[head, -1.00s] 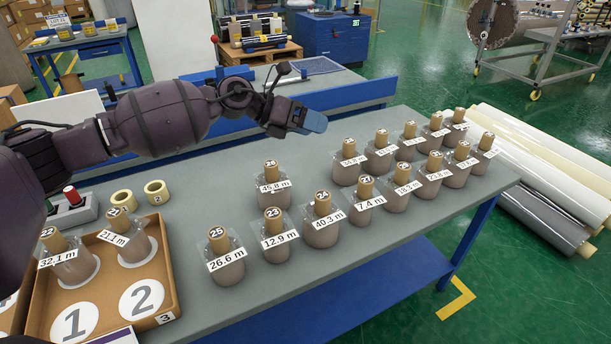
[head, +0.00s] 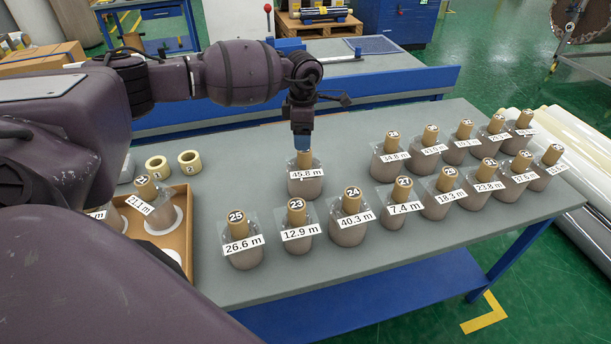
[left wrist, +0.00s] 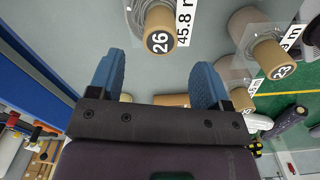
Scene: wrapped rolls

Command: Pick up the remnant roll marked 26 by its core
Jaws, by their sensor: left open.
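The roll marked 26 is brownish, stands upright in clear wrap and has a 45.8 m label (head: 306,185). Its tan core points up, and the number reads clearly in the left wrist view (left wrist: 158,43). My left gripper (head: 302,145) points down directly above this roll, with its blue fingers at about the core top in the head view. In the left wrist view, the fingers (left wrist: 157,78) are apart with nothing between them, and the core lies just beyond their tips. I cannot tell whether a finger touches the core. My right gripper is not in view.
Rolls 25 (head: 242,250), 23 (head: 297,236) and 24 (head: 349,222) stand in front of roll 26. Several more rolls stand to the right. A cardboard tray (head: 181,255) with rolls and two tape rings (head: 189,162) is at left. Bare grey table (head: 240,180) lies left of roll 26.

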